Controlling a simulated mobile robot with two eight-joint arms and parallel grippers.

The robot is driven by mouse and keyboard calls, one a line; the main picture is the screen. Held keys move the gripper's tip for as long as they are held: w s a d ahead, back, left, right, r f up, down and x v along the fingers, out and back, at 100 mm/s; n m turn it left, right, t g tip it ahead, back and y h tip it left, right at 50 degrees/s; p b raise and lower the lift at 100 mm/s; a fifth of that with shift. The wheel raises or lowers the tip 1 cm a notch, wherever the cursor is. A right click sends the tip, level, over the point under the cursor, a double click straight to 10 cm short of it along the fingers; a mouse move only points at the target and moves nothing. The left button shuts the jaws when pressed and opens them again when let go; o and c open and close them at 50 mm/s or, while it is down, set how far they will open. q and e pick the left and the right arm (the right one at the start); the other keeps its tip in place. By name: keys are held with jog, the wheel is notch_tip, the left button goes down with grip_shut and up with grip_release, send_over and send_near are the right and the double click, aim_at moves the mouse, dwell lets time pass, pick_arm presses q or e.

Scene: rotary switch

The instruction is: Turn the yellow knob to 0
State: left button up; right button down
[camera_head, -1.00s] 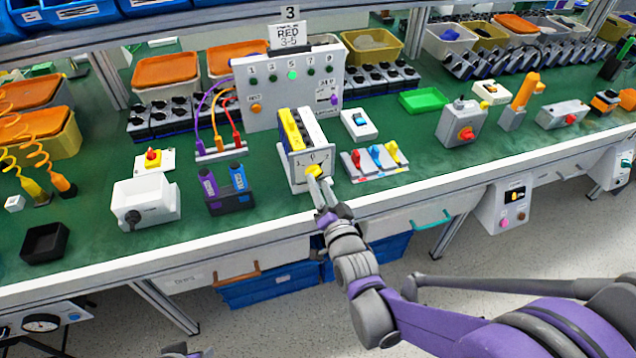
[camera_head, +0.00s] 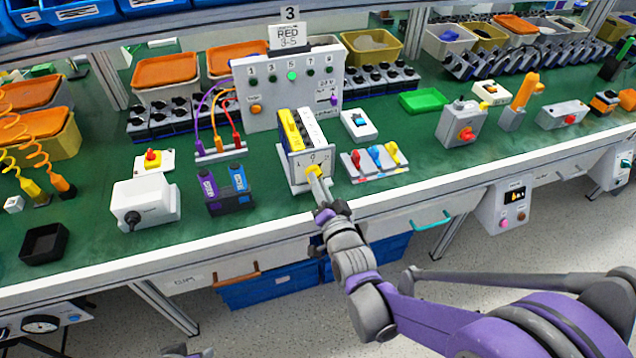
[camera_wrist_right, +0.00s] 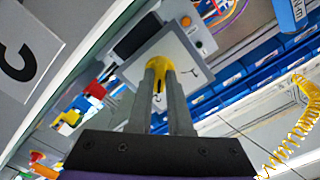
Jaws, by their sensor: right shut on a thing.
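The yellow knob (camera_head: 313,171) sits on the front face of a light grey switch box (camera_head: 296,167) at the front of the green bench. Dark marks, among them a 0 at the top, surround the knob on the face. My right gripper (camera_head: 316,180) reaches up from the front and is shut on the yellow knob. In the right wrist view the two grey fingers (camera_wrist_right: 161,84) flank the knob (camera_wrist_right: 156,74), and its pointer direction is partly hidden between them. A small part of my left arm may show at the bottom edge; its gripper is not in view.
Right of the box is a panel with red, blue and yellow levers (camera_head: 376,159). Left stands a holder with purple and blue items (camera_head: 229,190). A white panel with a lit green button (camera_head: 291,90) is behind. Bare green bench lies between these.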

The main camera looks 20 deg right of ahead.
jog(key=shift+n, duration=0.4)
jog(key=n, duration=0.3)
jog(key=shift+n, duration=2.5)
jog(key=c, duration=0.8)
grip_release()
jog(key=shift+c, duration=0.2)
jog(key=s, duration=1.1)
jog(key=shift+d+p, duration=0.2)
jog(key=shift+p, duration=0.1)
